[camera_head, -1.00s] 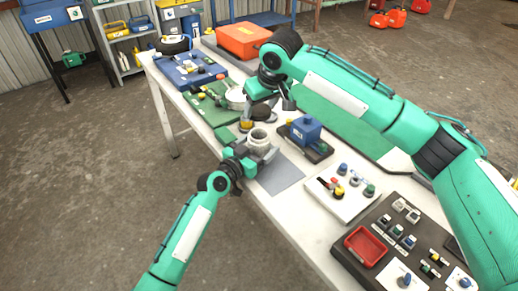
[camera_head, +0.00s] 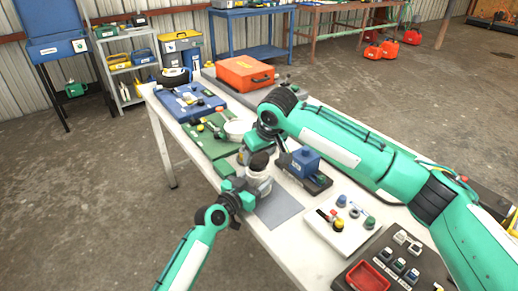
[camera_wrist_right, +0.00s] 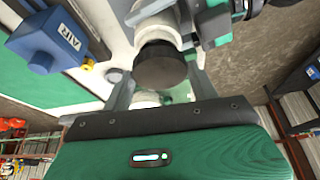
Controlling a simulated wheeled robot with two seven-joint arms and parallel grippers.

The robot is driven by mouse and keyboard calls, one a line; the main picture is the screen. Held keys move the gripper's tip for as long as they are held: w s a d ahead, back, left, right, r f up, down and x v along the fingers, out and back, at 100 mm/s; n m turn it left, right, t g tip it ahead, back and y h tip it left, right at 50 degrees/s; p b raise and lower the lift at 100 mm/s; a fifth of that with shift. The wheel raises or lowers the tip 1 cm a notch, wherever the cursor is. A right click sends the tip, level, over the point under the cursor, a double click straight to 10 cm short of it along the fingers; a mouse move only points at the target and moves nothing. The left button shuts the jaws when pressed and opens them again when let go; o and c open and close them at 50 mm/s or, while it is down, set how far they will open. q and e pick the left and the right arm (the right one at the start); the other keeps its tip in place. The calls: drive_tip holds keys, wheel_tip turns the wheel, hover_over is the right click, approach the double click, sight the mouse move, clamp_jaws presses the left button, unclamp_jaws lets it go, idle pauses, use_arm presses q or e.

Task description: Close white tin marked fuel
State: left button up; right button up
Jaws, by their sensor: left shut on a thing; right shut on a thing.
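The white tin (camera_head: 258,184) stands on the table near its front edge; its marking cannot be read. My left gripper (camera_head: 248,185) is shut on the tin's body from the left. My right gripper (camera_head: 265,151) comes from above and is shut on a dark round lid (camera_head: 259,161). The lid is at the tin's mouth and hides it. In the right wrist view the dark lid (camera_wrist_right: 161,66) sits between the two grey fingers, in line with the white tin (camera_wrist_right: 158,33). Whether the lid is seated or threaded cannot be told.
A blue box unit (camera_head: 304,163) marked AIR stands just right of the tin. A green board (camera_head: 212,138) with a white dish (camera_head: 237,130) lies behind. A grey mat (camera_head: 279,208) is in front, and a white switch panel (camera_head: 340,225) is further right.

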drive_tip(key=shift+f, duration=0.1)
idle(0.4)
drive_tip(key=shift+f, duration=0.85)
drive_tip(key=shift+f, duration=0.5)
